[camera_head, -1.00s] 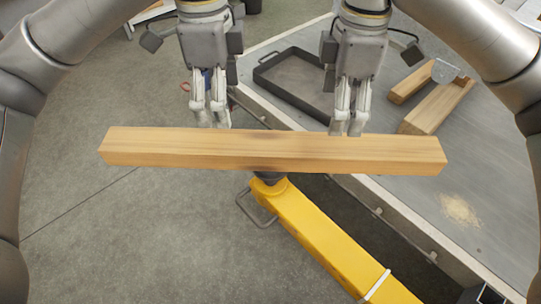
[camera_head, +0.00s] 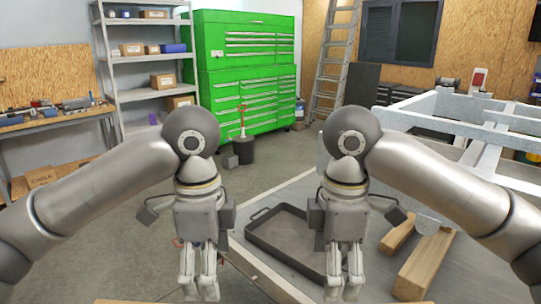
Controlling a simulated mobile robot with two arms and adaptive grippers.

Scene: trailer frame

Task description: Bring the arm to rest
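My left gripper (camera_head: 198,287) and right gripper (camera_head: 344,287) hang side by side, pointing down, at the bottom of the head view. Each one's light fingers look close together, but their tips are at the picture's lower edge, so I cannot tell whether they are open or shut on anything. A thin strip of a wooden beam (camera_head: 250,302) shows along the bottom edge, close to the fingertips; the rest of it is out of view. Both my arms come in from the sides, with bent joints raised above the grippers.
A black tray (camera_head: 262,252) lies on the grey surface between and behind the grippers. Wooden blocks (camera_head: 425,265) lie to the right. A pale metal frame (camera_head: 450,110) stands at right. A green tool cabinet (camera_head: 245,75), shelf (camera_head: 150,95) and ladder (camera_head: 335,60) stand behind open floor.

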